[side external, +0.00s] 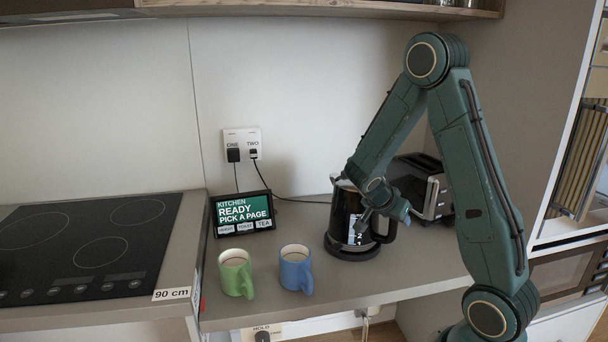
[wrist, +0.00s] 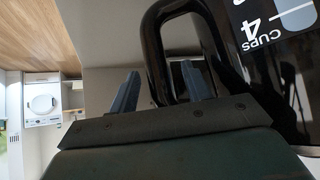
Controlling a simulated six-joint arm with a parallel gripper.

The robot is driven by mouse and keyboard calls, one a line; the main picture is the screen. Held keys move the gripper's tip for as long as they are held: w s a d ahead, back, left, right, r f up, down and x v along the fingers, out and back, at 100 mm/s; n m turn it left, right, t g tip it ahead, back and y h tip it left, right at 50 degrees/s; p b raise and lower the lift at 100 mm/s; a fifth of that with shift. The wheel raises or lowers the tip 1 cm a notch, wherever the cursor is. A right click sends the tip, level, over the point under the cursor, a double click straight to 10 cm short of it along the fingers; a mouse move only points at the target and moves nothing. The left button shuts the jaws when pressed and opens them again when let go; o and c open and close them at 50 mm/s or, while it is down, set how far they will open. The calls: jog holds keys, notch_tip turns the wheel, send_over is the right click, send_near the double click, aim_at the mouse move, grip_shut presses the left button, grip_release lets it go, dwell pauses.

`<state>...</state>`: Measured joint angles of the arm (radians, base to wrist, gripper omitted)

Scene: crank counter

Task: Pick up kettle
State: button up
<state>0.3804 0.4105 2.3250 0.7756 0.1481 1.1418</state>
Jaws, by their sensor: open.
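The black kettle (side external: 343,222) stands upright on its base on the counter, right of the two mugs, in the side external view. My arm's end hides part of its upper body and handle. In the wrist view the kettle (wrist: 237,72) fills the right side, with white cup markings. Its dark looped handle (wrist: 152,55) reaches down between the two fingers of my gripper (wrist: 160,88). The fingers are apart, one on each side of the handle. I cannot tell whether either finger touches it.
A green mug (side external: 233,274) and a blue mug (side external: 294,268) stand left of the kettle. A toaster (side external: 437,192) stands close behind and right. A small screen (side external: 243,214) leans near the wall, with a cord running past. The cooktop (side external: 85,245) is at left.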

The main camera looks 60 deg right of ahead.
dwell(0.4)
grip_shut()
jog(key=shift+w+r, duration=0.1)
dwell(1.1)
